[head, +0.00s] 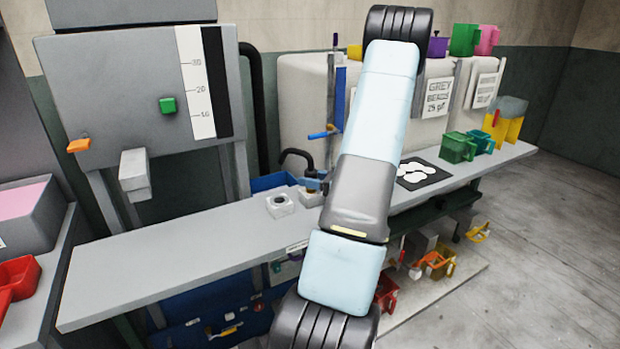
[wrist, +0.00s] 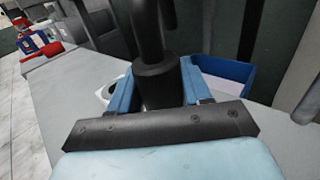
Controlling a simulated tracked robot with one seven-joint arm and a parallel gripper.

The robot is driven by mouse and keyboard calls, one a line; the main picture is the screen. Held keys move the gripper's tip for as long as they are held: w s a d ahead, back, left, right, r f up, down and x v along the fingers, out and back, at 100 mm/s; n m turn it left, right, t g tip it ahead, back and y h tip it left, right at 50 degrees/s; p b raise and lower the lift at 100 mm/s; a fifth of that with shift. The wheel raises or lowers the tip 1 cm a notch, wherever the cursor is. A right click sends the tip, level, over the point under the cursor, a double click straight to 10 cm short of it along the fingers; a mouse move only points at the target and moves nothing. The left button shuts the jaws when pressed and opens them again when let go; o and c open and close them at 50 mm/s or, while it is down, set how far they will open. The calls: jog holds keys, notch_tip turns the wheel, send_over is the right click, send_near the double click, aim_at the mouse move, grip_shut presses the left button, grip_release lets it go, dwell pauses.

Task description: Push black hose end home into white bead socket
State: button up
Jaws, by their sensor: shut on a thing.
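My gripper (head: 315,183) is beside the bench edge in the head view, partly behind my arm. Its blue fingers are shut on the black hose end (wrist: 157,84), with one finger on each side in the wrist view. The black hose (head: 297,153) arches up behind the bench in the head view. Two pale blocks sit on the bench: one (head: 280,206) with a dark round hole, and another (head: 311,197) just below my gripper. A white ring (wrist: 104,93) shows beside the left finger in the wrist view. The hose tip is hidden, so I cannot tell whether it touches a socket.
A blue bin (wrist: 232,72) stands behind the hose. A blue-handled valve on a post (head: 325,133) rises close behind my gripper. A black mat with white pieces (head: 428,183) lies right of my arm. The grey bench (head: 165,262) is clear to the left.

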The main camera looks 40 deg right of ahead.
jog(key=shift+f, duration=0.85)
jog(key=o, duration=1.3)
jog(key=shift+o, duration=0.2)
jog(key=v, duration=1.3)
jog(key=shift+s+d, duration=0.2)
jog(key=shift+s, duration=0.15)
